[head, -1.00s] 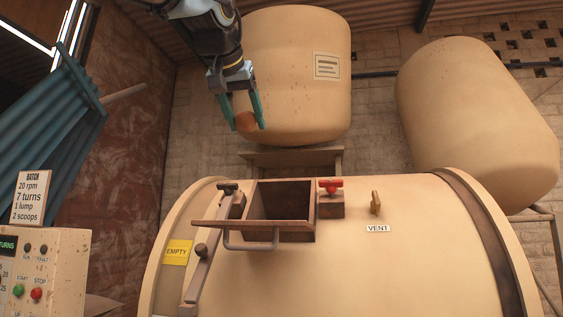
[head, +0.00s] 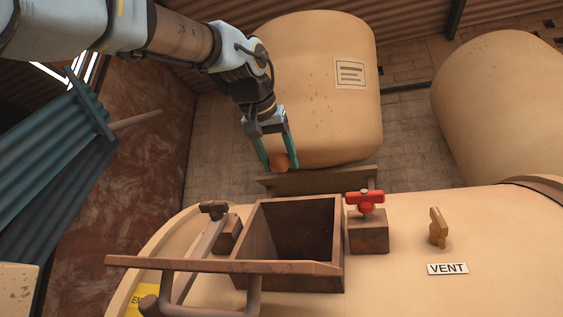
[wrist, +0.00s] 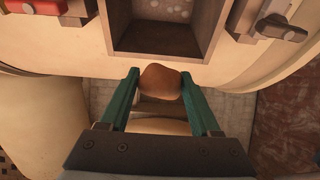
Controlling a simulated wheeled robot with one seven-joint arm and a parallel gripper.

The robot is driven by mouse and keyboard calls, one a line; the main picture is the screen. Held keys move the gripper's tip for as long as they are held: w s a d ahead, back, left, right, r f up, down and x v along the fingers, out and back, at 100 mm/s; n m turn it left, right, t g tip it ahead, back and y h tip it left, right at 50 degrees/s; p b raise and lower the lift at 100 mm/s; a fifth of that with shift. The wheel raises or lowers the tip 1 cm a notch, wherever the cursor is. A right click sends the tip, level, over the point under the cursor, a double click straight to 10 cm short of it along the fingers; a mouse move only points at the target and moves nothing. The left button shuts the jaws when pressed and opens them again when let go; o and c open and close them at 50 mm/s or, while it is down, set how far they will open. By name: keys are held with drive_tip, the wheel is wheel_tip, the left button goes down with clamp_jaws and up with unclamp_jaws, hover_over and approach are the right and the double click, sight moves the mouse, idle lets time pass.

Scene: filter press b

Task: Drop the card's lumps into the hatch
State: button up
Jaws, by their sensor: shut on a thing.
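A rounded orange-brown lump (head: 280,162) is held between the green fingers of my gripper (head: 277,160). The lump also shows between the fingertips in the wrist view (wrist: 160,80). My gripper is shut on it, above and behind the hatch. The hatch (head: 336,245) is a square rusty box opening on top of the cream drum, with its lid swung open toward the front. In the wrist view the hatch (wrist: 122,30) lies just beyond the lump, and several pale spots show inside it. The batch card is out of view now.
A red-handled valve (head: 366,200) stands right of the hatch, and a brass vent tap (head: 438,228) farther right. A dark-knobbed clamp (head: 214,210) stands at its left. The open lid (head: 225,266) juts out in front. A large cream tank (head: 320,100) hangs behind my gripper.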

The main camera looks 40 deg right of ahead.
drive_tip(key=w+d+f+b, duration=0.2)
drive_tip(key=d+f+b, duration=0.1)
drive_tip(key=f, duration=0.3)
drive_tip(key=w+d+f+b, duration=0.3)
drive_tip(key=d+f, duration=0.1)
drive_tip(key=f, duration=0.3)
drive_tip(key=shift+d, duration=0.35)
drive_tip(key=o, duration=1.5)
drive_tip(key=b+v, duration=0.2)
drive_tip(key=v, duration=0.8)
drive_tip(key=shift+s+a+r+b, duration=0.1)
drive_tip(key=shift+s+a+b, duration=0.15)
drive_tip(key=shift+a+b, duration=0.1)
